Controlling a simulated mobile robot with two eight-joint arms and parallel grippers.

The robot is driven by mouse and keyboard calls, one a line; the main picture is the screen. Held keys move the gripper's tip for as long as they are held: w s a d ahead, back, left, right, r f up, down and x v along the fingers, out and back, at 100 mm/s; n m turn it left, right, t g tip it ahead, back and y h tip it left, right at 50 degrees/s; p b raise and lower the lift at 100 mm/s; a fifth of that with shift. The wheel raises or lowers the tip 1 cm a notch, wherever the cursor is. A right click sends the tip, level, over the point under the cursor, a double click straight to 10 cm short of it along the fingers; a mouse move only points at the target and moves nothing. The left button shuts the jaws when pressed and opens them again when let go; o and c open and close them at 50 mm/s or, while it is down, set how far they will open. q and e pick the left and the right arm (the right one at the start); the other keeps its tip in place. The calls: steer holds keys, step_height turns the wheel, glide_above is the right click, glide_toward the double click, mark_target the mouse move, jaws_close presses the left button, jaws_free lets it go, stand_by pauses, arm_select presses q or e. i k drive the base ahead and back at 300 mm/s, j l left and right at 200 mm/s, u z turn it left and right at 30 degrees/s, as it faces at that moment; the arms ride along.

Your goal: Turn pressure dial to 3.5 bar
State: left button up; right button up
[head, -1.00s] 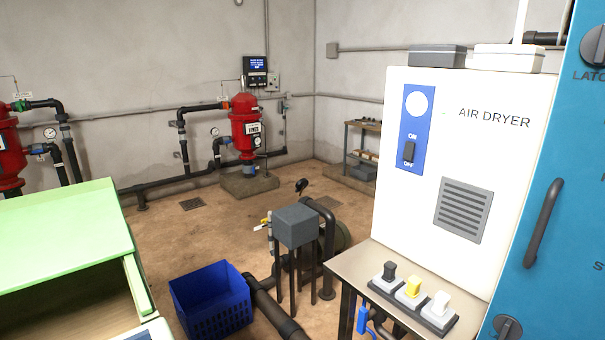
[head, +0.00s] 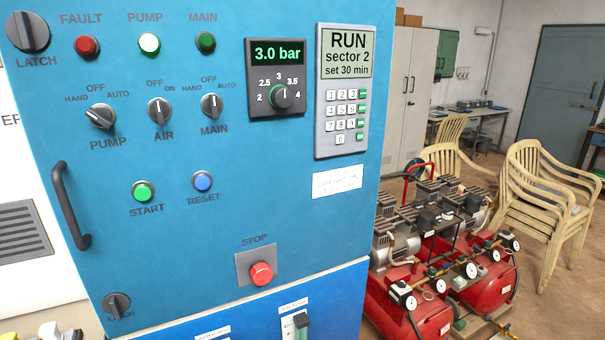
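The pressure dial (head: 282,96) is a black round knob on a dark panel at the upper right of the blue control cabinet (head: 190,250). Its scale is marked 2, 2.5, 3, 3.5 and 4. Its white pointer line points up, at about the 3 mark. The green display (head: 278,53) above the dial reads 3.0 bar. Neither of my grippers is in the head view, so I cannot see whether they are open or shut.
Beside the dial is a keypad unit (head: 346,90) reading RUN, sector 2, set 30 min. Selector knobs, lamps, START and RESET buttons and a red STOP button (head: 262,273) share the cabinet front. Red compressors (head: 405,312) and stacked chairs (head: 540,190) stand to the right.

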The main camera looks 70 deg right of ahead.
mark_target(280, 96)
steer(key=z, duration=2.2)
